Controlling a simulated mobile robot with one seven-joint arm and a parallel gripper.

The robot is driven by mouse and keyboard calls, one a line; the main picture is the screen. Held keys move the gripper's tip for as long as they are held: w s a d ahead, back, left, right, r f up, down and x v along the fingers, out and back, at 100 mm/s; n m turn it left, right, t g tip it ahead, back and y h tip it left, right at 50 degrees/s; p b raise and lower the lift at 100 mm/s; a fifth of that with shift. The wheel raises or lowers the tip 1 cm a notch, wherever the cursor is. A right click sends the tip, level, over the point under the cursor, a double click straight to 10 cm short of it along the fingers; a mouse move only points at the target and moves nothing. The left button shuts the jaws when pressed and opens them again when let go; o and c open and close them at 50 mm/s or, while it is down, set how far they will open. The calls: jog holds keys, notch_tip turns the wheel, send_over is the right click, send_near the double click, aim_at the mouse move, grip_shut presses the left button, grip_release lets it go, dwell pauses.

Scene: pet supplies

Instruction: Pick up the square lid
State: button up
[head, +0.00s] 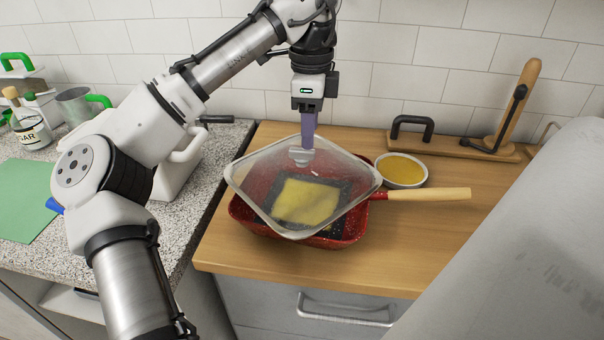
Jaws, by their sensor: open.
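The square lid (265,172) is clear glass with a pale rim. It sits rotated and askew over a red speckled square pan (262,228), with its corners overhanging the pan's sides. A yellow food piece (306,201) shows through the glass. My gripper (305,146) points straight down over the back middle of the lid, with its purple fingers at the lid's pale knob (301,157). The jaws are open. The fingers partly hide the knob, and I cannot tell whether they touch it.
The pan's wooden handle (430,194) points right across the wooden counter (420,245). A small bowl of yellow liquid (402,168) stands close behind the handle. A wooden rack with black handles (480,150) stands by the tiled wall. The counter's front right is clear.

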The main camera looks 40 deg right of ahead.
aim_at(302, 171)
jog(key=f, duration=0.1)
jog(key=a+f, duration=0.1)
jog(key=f, duration=0.2)
jog(key=shift+w+a+f+p, duration=0.15)
jog(key=shift+w+p, duration=0.1)
jog(key=shift+p, duration=0.1)
jog(key=shift+f, duration=0.45)
grip_shut()
jog(key=shift+r, duration=0.1)
dwell(0.6)
